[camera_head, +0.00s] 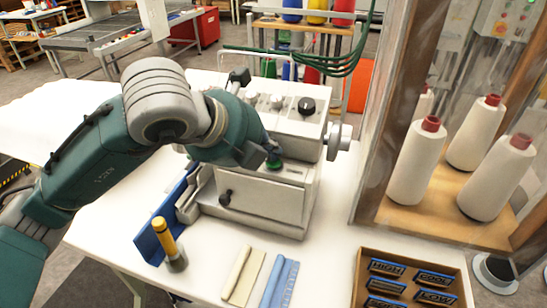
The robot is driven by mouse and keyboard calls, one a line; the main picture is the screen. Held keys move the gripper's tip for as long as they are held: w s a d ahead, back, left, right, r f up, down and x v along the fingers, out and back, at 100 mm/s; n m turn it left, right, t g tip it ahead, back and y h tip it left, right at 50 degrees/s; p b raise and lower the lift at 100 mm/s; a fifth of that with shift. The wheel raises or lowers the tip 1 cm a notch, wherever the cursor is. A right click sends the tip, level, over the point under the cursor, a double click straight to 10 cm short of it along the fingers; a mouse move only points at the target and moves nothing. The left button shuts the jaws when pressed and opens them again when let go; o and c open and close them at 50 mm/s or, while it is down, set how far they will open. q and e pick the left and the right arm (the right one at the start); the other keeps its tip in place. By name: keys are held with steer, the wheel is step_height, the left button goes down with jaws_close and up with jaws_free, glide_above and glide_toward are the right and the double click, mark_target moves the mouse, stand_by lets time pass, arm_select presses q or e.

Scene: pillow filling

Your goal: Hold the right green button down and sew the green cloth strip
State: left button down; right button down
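The pale sewing machine (265,205) stands on the white table. A round green button (274,164) shows on its front ledge. My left arm reaches over from the left, and its dark gripper (262,155) is right at the green button, at its upper left. I cannot tell whether it touches or presses it. The fingers are small and partly hidden by the wrist, so their opening is unclear. I cannot make out a green cloth strip. A cream rolled strip (243,275) and a blue one (280,285) lie in front of the machine. My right gripper is out of view.
A yellow-handled tool (166,240) stands at a blue panel (152,246) left of the machine. A wooden box (364,275) holds several labelled blocks at front right. White thread cones (417,165) stand in a wooden cabinet. The table's left part is clear.

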mark_target(270, 162)
arm_select(q)
steer(key=shift+r, duration=0.9)
steer(key=shift+r+p, duration=1.4)
steer(key=shift+r, duration=1.15)
steer(key=shift+f, duration=0.15)
